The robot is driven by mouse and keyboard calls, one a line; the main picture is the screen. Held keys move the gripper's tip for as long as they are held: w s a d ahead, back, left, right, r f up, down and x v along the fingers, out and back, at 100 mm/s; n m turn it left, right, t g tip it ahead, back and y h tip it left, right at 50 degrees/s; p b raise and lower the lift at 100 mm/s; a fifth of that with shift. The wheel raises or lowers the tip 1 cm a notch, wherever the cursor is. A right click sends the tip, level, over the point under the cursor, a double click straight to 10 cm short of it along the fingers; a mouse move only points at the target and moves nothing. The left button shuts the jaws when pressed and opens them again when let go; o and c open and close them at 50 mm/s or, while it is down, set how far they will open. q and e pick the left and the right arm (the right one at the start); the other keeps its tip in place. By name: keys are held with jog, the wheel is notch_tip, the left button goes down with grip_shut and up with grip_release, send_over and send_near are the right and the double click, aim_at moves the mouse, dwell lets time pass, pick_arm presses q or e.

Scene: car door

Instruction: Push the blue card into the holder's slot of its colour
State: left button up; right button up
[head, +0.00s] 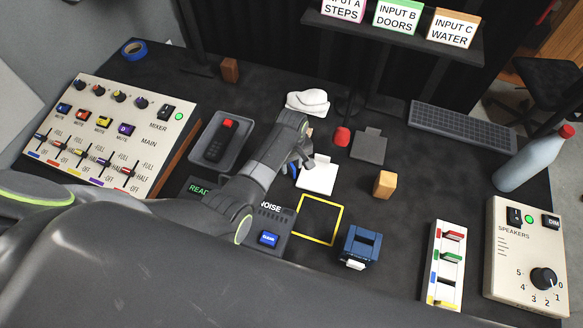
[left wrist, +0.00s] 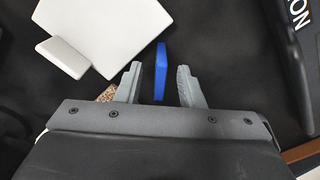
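The blue card (left wrist: 160,72) stands on edge between the fingers of my left gripper (left wrist: 159,68) in the left wrist view, with a gap to each finger. In the head view only a sliver of the blue card (head: 295,170) shows beside the left gripper (head: 301,161), which hides the rest. The white card holder (head: 433,284) stands at the right of the table. A red card (head: 453,235) and a green card (head: 448,256) are in its upper part; a dark gap and blue and yellow marks show lower down. My right gripper is not in view.
A white block-like object (head: 318,177) lies right beside the left gripper. A yellow square outline (head: 320,220), a dark blue box (head: 360,246) and a wooden block (head: 385,184) lie between there and the holder. The speaker panel (head: 519,264) stands right of the holder.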

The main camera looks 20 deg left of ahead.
pick_arm(q)
jog(key=shift+c, duration=0.2)
grip_shut()
